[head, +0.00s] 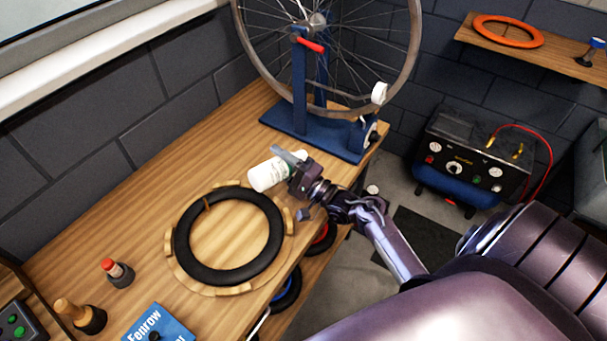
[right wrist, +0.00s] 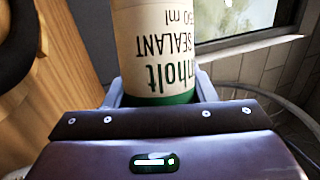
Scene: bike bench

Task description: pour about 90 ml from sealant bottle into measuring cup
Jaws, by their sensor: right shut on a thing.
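The sealant bottle (head: 267,175) is white with a green band and is tilted well over, above the bench near its right edge. My right gripper (head: 291,168) is shut on it. In the right wrist view the bottle (right wrist: 157,48) stands between the fingers, its "SEALANT" label upside down and its green band close to the gripper. The bottle's far end is cut off there, and no liquid shows leaving it. I cannot make out a measuring cup in either view. My left gripper is not in view.
A black tyre (head: 181,245) lies on a wooden ring on the bench (head: 120,215). A wheel stands in a blue truing stand (head: 298,92) behind the bottle. A red-capped bottle (head: 119,274), a wooden-handled item (head: 70,308) and a blue book (head: 160,328) are at front left.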

